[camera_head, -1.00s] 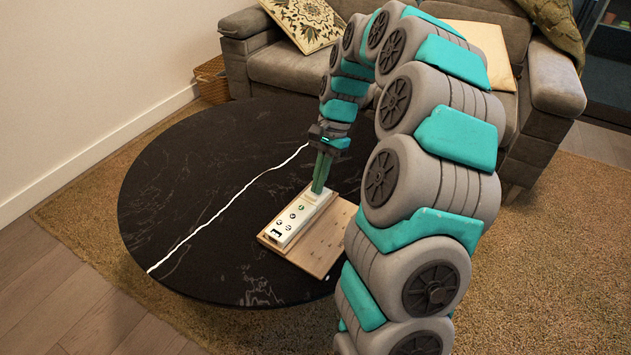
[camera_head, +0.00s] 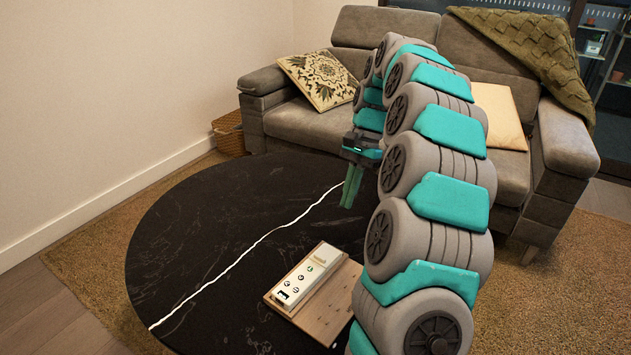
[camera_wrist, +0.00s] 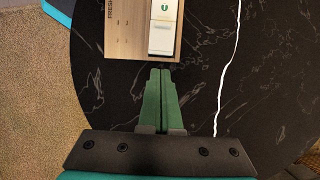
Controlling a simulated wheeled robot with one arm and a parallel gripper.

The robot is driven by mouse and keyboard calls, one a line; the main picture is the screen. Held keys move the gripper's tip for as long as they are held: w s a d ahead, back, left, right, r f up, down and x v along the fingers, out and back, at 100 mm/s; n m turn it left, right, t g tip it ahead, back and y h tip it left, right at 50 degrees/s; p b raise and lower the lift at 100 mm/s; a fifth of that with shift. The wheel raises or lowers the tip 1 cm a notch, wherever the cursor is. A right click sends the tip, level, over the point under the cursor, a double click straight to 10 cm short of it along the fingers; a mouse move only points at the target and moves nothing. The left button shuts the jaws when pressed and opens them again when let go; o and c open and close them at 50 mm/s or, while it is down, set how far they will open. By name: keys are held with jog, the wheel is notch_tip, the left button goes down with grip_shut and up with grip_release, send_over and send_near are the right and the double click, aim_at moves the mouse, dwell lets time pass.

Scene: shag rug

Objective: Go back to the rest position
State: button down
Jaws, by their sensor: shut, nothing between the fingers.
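My gripper (camera_head: 351,187) is shut and empty, with its green fingers pointing down above the black oval table. In the wrist view the closed fingers (camera_wrist: 160,88) lie side by side with nothing between them. A white remote-like device (camera_head: 307,275) with dark markings lies on a wooden board (camera_head: 325,312) on the table. The fingertips are apart from the device, above and behind it in the head view. The device (camera_wrist: 163,36) and the board (camera_wrist: 127,32) also show at the top of the wrist view. My arm hides the board's right side in the head view.
The black oval table (camera_head: 190,235) has a white vein and much bare surface on its left. A grey sofa (camera_head: 300,135) with cushions stands behind it. A wicker basket (camera_head: 229,133) is beside the sofa. A shag rug (camera_head: 560,270) lies around the table.

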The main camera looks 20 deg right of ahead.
jog(key=s+a+r+n+h, duration=0.25)
jog(key=s+a+n, duration=0.35)
jog(key=s+a, duration=0.6)
jog(key=s+a+f+n, duration=0.1)
jog(key=s+f+n, duration=0.2)
jog(key=s, duration=0.7)
jog(key=s+a+f+n+h, duration=0.1)
jog(key=s+f+n, duration=0.2)
jog(key=s, duration=0.8)
jog(key=shift+a+f+p, duration=0.25)
jog(key=shift+a+p, duration=0.15)
jog(key=shift+p, duration=0.05)
jog(key=shift+a+h, duration=0.25)
jog(key=shift+a, duration=0.1)
